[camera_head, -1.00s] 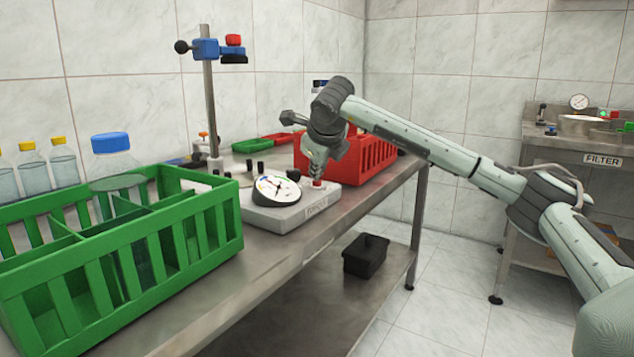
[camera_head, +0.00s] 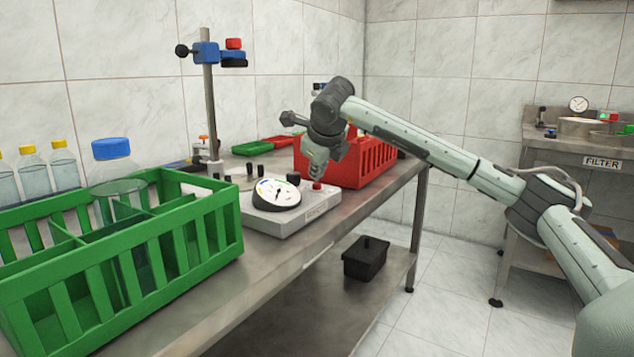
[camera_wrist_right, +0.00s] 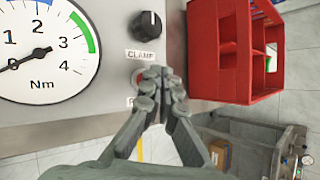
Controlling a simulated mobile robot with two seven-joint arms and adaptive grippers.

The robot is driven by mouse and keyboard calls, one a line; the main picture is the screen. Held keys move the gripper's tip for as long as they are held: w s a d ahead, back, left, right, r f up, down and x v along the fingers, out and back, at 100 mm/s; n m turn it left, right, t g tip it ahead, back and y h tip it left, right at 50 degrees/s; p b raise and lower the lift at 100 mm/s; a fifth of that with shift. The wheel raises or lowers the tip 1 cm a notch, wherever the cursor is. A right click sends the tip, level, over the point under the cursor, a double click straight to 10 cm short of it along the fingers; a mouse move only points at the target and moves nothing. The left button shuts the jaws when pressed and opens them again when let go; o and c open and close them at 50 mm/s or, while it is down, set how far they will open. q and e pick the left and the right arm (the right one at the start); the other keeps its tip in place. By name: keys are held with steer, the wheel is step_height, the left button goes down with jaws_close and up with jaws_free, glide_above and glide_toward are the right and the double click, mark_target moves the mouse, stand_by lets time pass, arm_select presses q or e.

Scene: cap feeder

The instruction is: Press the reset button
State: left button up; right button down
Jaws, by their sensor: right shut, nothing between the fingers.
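The reset button is a red button (camera_head: 317,186) at the right end of a grey torque tester box (camera_head: 295,219) on the steel bench. In the right wrist view the red button (camera_wrist_right: 137,79) shows only in part, behind my fingers; the label under it is mostly covered. My right gripper (camera_head: 316,173) is shut and empty, pointing down just above the button, with a small gap in the head view. In the wrist view its fingertips (camera_wrist_right: 158,78) overlap the button's right side. My left gripper is not in view.
A round dial (camera_head: 277,194) sits left of the button, and a black clamp knob (camera_wrist_right: 147,26) lies near it. A red crate (camera_head: 372,163) stands close behind the gripper. A green crate (camera_head: 225,215) with bottles fills the bench's left. A clamp stand (camera_head: 210,110) rises behind.

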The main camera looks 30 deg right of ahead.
mark_target(317, 185)
steer(key=shift+r, duration=0.3)
step_height(317, 185, up, 4)
steer(key=p, duration=0.3)
steer(key=shift+r, duration=0.25)
steer(key=shift+r+p, duration=0.25)
steer(key=shift+p, duration=0.05)
steer(key=shift+w+a, duration=0.1)
steer(key=shift+f, duration=0.1)
stand_by(0.4)
